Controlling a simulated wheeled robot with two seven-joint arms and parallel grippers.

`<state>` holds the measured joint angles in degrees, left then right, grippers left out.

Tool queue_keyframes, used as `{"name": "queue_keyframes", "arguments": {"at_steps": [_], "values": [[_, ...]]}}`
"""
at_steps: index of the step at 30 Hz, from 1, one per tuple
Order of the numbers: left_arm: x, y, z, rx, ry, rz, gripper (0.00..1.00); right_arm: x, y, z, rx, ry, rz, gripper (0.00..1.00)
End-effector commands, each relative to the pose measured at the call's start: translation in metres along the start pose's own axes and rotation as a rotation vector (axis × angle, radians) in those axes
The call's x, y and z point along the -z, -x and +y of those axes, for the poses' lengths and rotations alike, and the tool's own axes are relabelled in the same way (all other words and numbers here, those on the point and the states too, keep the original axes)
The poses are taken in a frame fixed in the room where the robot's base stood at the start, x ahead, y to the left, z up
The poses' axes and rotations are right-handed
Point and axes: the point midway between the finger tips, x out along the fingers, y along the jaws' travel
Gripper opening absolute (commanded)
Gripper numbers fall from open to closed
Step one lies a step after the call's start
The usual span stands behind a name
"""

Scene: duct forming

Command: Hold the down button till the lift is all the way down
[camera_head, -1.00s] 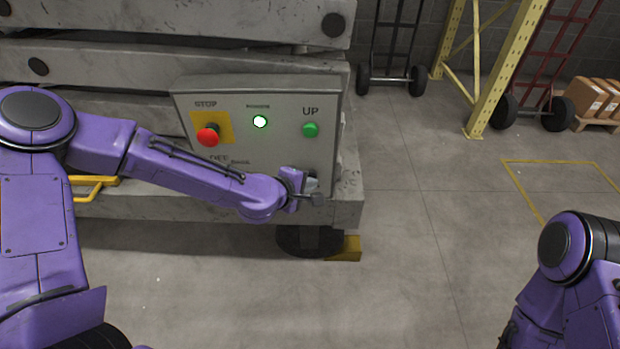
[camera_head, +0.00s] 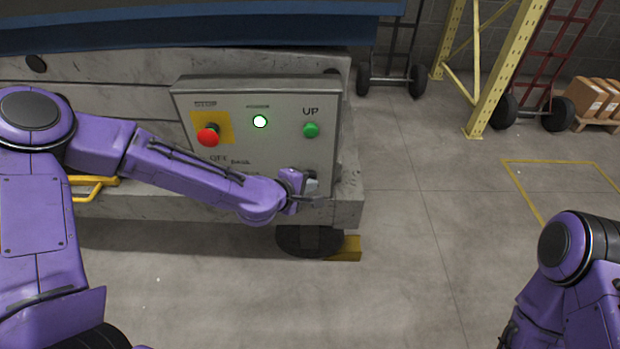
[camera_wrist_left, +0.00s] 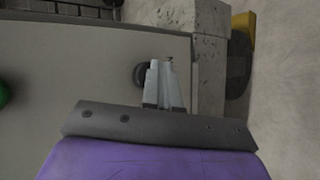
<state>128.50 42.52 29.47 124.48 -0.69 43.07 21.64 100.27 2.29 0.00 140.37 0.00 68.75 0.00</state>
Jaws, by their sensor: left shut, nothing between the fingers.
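The control panel (camera_head: 255,100) is a grey box on the front of the lift (camera_head: 95,75). It has a red stop button (camera_head: 208,135), a lit white-green lamp (camera_head: 260,121) and a green UP button (camera_head: 311,130). My left gripper (camera_head: 312,184) is shut and empty at the panel's lower right, hiding the spot below UP. In the left wrist view a dark round button (camera_wrist_left: 139,75) shows right beside the shut fingertips (camera_wrist_left: 160,64); I cannot tell whether they press it. A blue platform (camera_head: 200,32) lies across the top of the lift. My right gripper is out of view.
A yellow rack upright (camera_head: 505,75), hand trucks (camera_head: 392,75) and boxes on a pallet (camera_head: 595,98) stand at the back right. A yellow handle (camera_head: 92,187) sticks out at the lift's left. The floor to the right is clear.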

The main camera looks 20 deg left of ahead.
Motion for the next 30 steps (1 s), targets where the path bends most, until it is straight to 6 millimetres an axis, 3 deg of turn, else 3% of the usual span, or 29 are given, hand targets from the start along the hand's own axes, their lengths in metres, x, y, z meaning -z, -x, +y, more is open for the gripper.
{"name": "queue_keyframes", "arguments": {"at_steps": [17,30], "values": [[-0.009,0.012,-0.009,0.0,0.0,-0.001,0.0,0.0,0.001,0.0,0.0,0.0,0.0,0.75],[-0.03,0.041,-0.03,0.0,-0.001,-0.001,0.0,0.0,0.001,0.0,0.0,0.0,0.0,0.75]]}}
